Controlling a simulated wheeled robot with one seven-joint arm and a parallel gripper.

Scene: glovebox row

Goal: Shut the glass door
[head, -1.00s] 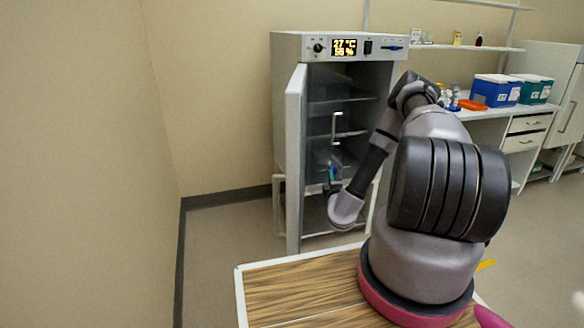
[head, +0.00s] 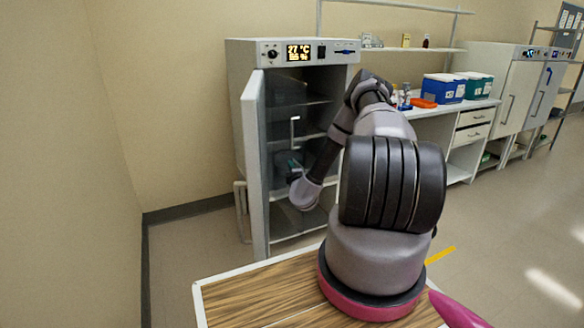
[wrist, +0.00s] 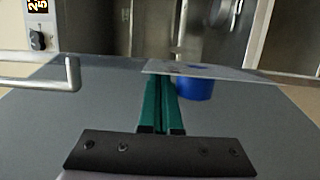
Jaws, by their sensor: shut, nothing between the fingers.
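The glass door (head: 254,165) stands open on the left front of the grey cabinet, its pale frame edge turned toward me. A pale bar handle (head: 294,128) shows in front of the dark interior; in the wrist view a bar handle (wrist: 45,80) is at the left, over a wide smooth grey surface. My gripper (head: 287,162) is just below the handle in the head view, partly blurred against the interior. In the wrist view its green fingers (wrist: 161,105) are together and empty, right of the handle. Whether they touch the door is unclear.
The cabinet's control panel (head: 300,51) is lit above the opening. A blue round object (wrist: 193,88) shows beyond my fingers. A bench with a blue box (head: 443,88) stands to the right. A wall is close on the left; open floor (head: 500,240) lies right.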

